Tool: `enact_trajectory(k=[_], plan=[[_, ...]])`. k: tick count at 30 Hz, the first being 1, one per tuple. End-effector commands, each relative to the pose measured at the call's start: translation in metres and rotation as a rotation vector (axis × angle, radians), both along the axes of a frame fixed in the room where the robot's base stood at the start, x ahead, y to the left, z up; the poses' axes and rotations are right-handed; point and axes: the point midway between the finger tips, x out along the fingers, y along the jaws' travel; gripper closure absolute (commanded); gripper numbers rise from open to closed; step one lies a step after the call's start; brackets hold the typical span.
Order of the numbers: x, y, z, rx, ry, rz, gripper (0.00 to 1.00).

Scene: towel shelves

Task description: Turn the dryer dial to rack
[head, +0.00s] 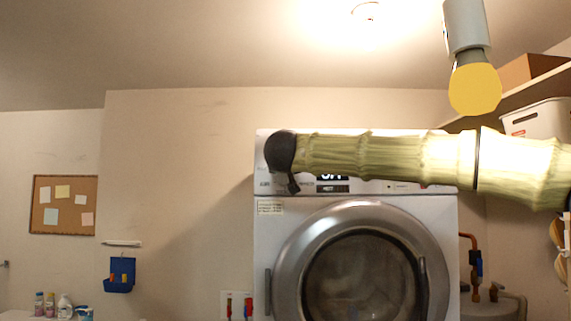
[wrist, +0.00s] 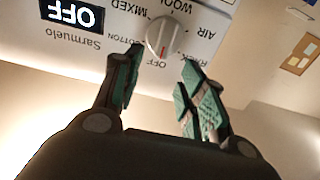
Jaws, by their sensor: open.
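The dryer (head: 264,235) is white with a round silver-rimmed door. Its dial (wrist: 168,36) shows in the wrist view, which is upside down. It is a round light-grey knob, and its red mark points at OFF. The rack label (wrist: 168,61) is beside OFF, partly behind a fingertip. The display (wrist: 72,12) reads OFF. My gripper (wrist: 162,57) is open and empty, its fingertips on either side of the dial's near edge. I cannot tell whether they touch it. In the head view my gripper (head: 291,183) is at the panel's left end, and the dial is hidden.
My arm crosses the front of the dryer's panel from the right. A shelf (head: 520,91) with a white bin (head: 540,122) is at the right. A yellow bulb-shaped thing (head: 474,90) hangs above my arm. A corkboard (head: 63,205) is on the left wall.

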Motion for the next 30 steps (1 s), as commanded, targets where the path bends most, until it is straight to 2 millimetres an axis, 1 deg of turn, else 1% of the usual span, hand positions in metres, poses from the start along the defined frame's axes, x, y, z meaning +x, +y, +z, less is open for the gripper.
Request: enact_trajectory(k=[1,9,15,21,29,30], plan=[[0.008,0.000,0.002,0.001,0.002,-0.001,0.59],[0.042,0.000,0.002,0.002,0.002,0.000,0.59],[0.059,0.000,0.001,0.001,0.001,0.000,0.59],[0.066,0.000,-0.001,0.000,0.001,0.000,0.59],[0.066,0.000,-0.001,0.000,0.001,0.000,0.59],[0.066,0.000,-0.001,0.000,0.001,0.000,0.66]])
